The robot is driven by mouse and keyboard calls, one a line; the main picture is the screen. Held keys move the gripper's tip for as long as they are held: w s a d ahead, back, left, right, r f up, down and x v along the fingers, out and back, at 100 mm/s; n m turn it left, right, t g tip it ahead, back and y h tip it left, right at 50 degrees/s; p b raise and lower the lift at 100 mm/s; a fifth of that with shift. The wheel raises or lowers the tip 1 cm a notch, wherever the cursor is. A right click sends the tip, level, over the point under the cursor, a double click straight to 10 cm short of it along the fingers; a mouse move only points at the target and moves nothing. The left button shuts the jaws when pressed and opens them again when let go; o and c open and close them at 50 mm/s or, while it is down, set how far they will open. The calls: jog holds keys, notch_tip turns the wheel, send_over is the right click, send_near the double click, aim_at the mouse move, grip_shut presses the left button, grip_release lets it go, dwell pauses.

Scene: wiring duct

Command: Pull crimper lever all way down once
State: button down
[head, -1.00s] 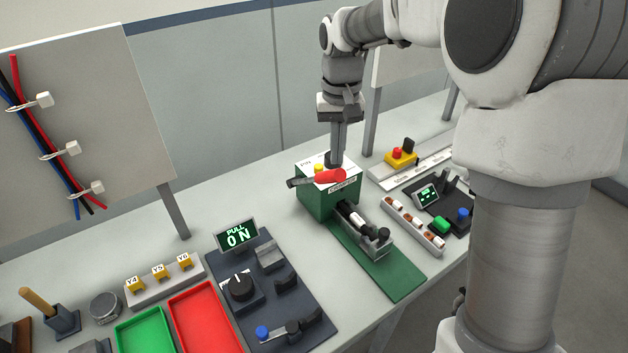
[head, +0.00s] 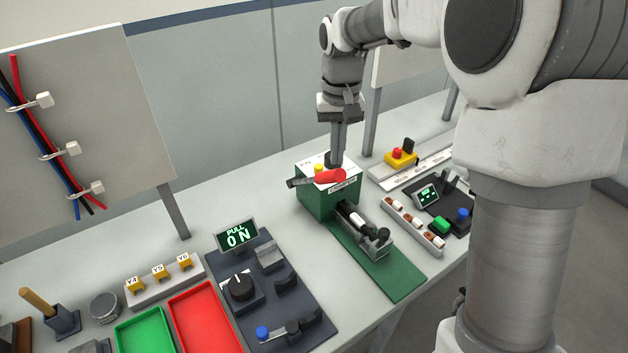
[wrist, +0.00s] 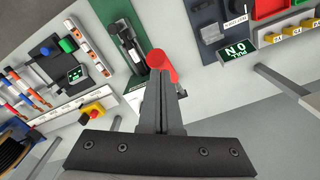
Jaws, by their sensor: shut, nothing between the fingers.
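The crimper (head: 318,204) is a green box on a green base plate (head: 388,274) in the middle of the bench. Its lever has a red grip (head: 330,175) and lies roughly level across the top front of the box; the red grip also shows in the wrist view (wrist: 160,64). My gripper (head: 337,160) points down at the crimper's top, right beside the red grip. Its fingers are shut with nothing between them. In the wrist view the fingertips (wrist: 158,75) overlap the red grip, so I cannot tell whether they touch it.
A yellow button (head: 319,168) sits on the crimper top. A dark panel with a "PULL 0 N" display (head: 237,235) stands to the left, with a red tray (head: 205,318) and green tray (head: 146,332). A connector strip (head: 413,226) and a yellow box with red button (head: 400,158) stand right.

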dwell(0.3)
jog(key=shift+f+b, duration=7.45)
jog(key=shift+f, duration=4)
notch_tip(320, 180, up, 27)
jog(key=p, duration=2.1)
jog(key=shift+r, duration=0.2)
jog(key=s+d+r+t+b, duration=0.2)
jog(key=s+d+r, duration=0.1)
jog(key=s, duration=0.3)
jog(key=s+d+r+t+b, duration=0.1)
jog(key=s+d+r, duration=0.2)
jog(key=s, duration=0.3)
jog(key=s+d+f+t+b, duration=0.1)
jog(key=s+d, duration=0.1)
jog(key=s, duration=0.4)
jog(key=s+d+f+t+b, duration=0.1)
jog(key=s+d+f, duration=0.1)
jog(key=s, duration=0.4)
jog(key=shift+s+m+t+b, duration=0.2)
jog(key=shift+m+t+b, duration=0.1)
jog(key=shift+m, duration=0.1)
